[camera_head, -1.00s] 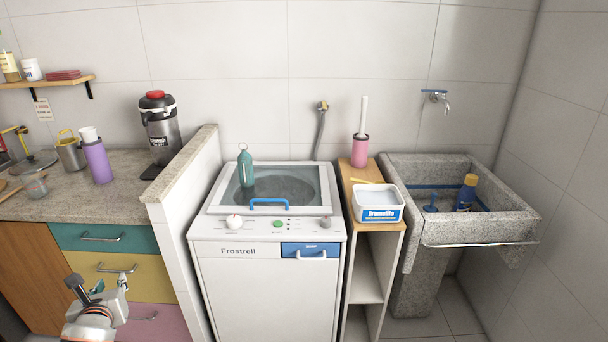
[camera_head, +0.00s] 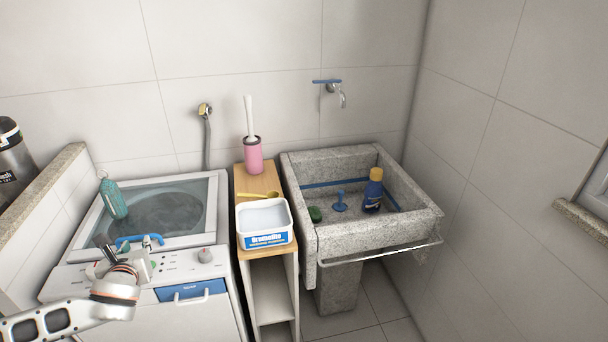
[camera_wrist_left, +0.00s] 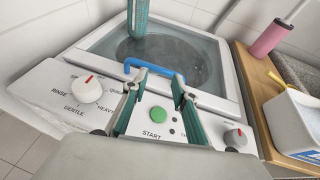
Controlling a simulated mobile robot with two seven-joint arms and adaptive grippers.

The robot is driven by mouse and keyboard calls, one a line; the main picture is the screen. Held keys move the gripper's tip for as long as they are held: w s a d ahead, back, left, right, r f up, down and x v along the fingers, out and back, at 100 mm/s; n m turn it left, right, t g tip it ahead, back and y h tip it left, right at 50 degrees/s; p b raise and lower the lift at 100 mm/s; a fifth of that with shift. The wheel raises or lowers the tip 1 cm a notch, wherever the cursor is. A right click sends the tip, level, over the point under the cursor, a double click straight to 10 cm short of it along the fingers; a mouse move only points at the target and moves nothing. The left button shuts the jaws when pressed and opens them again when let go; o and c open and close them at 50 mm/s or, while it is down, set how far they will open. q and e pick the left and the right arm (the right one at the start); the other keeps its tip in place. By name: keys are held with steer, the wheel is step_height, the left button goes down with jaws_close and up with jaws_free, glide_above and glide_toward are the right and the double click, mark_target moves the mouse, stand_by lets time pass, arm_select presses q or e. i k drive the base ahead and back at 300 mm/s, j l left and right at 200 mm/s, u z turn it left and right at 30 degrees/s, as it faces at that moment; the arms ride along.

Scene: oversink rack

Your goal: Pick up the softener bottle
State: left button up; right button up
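A dark blue bottle with a yellow cap (camera_head: 373,194), which looks like the softener bottle, stands in the stone sink (camera_head: 322,239) at the right of the head view. My left gripper (camera_head: 126,254) is over the front of the washing machine, well to the left of that bottle. In the left wrist view its two fingers (camera_wrist_left: 156,92) are spread, with nothing between them. The blue bottle is not in the left wrist view. My right gripper is not in view.
A narrow wooden shelf (camera_head: 263,180) between machine and sink holds a white tub (camera_head: 265,224) and a pink brush holder (camera_head: 253,156). A metal bar (camera_head: 375,254) runs along the sink front.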

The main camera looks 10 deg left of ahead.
mark_target(374, 193)
steer(key=i+z, duration=0.45)
steer(key=i+j+z, duration=0.15)
steer(key=z, duration=0.3)
steer(key=i+j+z, duration=0.15)
steer(key=z, duration=0.3)
steer(key=j+z, duration=0.35)
steer(key=z, duration=0.15)
steer(key=i, duration=0.05)
